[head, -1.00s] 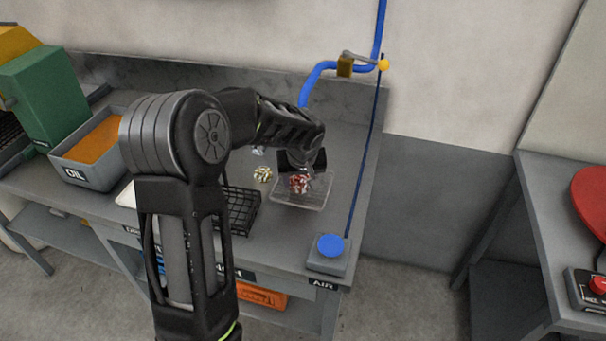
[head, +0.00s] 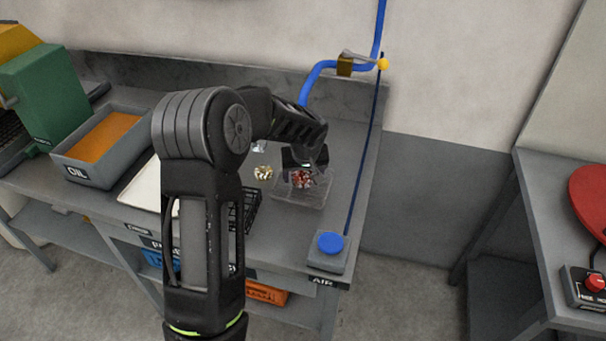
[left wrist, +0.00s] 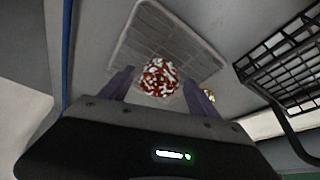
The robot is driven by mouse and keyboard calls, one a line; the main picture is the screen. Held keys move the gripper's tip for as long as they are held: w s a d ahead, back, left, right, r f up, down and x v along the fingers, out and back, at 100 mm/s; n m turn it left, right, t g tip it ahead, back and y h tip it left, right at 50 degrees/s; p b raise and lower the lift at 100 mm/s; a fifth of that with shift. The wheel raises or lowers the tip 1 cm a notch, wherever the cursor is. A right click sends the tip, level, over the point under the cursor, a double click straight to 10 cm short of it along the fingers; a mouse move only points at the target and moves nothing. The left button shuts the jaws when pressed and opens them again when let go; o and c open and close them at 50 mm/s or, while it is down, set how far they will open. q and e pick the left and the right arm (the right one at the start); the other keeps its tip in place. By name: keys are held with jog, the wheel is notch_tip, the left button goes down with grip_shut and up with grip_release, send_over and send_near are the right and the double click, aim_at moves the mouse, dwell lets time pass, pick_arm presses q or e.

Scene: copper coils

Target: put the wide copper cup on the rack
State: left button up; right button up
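The copper cup (head: 303,178) shows as a small reddish lump with pale glints; its cup shape cannot be made out. In the left wrist view the cup (left wrist: 159,77) sits between the two fingers of my left gripper (left wrist: 160,76), with almost no gap at its sides. The left gripper (head: 304,170) points down over the pale wire rack (head: 314,202), and the rack (left wrist: 135,40) lies behind the cup in the wrist view. Whether the cup touches the rack cannot be told. My right gripper is not in view.
A black wire basket (head: 249,212) stands left of the rack, partly behind my arm. A small gold-coloured piece (head: 263,173) lies left of the cup. An oil tray (head: 72,175), a blue button box (head: 329,247) and a blue hose (head: 318,70) are around.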

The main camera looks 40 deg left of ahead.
pick_arm(q)
jog(key=shift+r, duration=0.35)
jog(key=b+v, duration=0.1)
jog(key=v, duration=1)
jog(key=shift+s+r+b, duration=0.15)
jog(key=shift+r+b, duration=0.1)
jog(key=shift+b, duration=0.05)
